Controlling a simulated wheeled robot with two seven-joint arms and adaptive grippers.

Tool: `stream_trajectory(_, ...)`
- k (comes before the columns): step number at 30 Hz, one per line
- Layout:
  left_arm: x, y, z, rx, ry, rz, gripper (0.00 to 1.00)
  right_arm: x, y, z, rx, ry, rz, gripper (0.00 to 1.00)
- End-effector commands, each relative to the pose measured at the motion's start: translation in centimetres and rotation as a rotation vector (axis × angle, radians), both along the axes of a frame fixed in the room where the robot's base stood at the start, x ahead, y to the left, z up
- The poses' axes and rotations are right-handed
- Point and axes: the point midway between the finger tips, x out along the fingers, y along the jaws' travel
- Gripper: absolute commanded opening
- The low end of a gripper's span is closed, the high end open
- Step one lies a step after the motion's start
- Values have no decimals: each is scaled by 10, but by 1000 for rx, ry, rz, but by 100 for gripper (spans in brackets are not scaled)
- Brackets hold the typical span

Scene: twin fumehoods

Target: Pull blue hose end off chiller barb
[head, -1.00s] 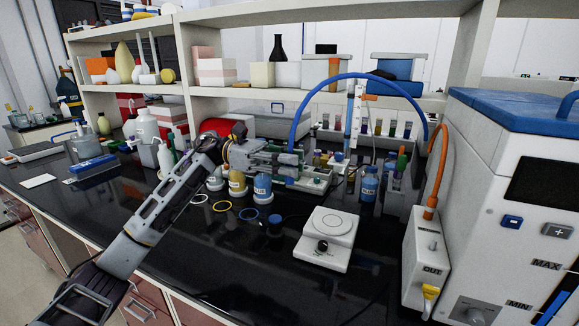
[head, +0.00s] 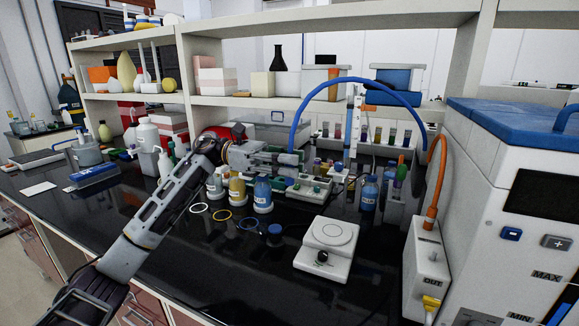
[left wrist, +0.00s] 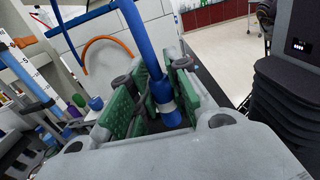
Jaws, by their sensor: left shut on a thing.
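The blue hose (head: 352,80) arches above the bench, from my left gripper (head: 303,164) over to the right, where its far end drops behind the orange hose. My left gripper is shut on the hose's near end. In the left wrist view the hose end (left wrist: 163,97) shows between the green finger pads, with a pale band near its tip. The chiller (head: 530,185) is the white unit with a blue lid at the right. An orange hose (head: 433,185) joins a white box on its left side. I cannot make out the blue hose's barb. My right gripper is out of view.
Racks of tubes and a shelf are behind. The front bench surface is mostly clear.

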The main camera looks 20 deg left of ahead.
Motion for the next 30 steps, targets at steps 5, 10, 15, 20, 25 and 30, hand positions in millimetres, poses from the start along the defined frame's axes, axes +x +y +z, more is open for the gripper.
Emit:
stream_trajectory(5, 0, 0, 10, 0, 0, 0, 2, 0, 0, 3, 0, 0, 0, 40)
stream_trajectory(10, 0, 0, 16, 0, 1, 0, 2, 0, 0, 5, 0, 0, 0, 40)
stream_trajectory(15, 0, 0, 17, 0, 1, 0, 2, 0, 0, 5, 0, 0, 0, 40)
stream_trajectory(20, 0, 0, 17, 0, 1, 0, 2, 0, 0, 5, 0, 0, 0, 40)
stream_trajectory(25, 0, 0, 19, 0, 0, 0, 2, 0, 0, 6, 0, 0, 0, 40)
stream_trajectory(30, 0, 0, 27, 0, -1, 0, 2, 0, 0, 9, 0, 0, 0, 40)
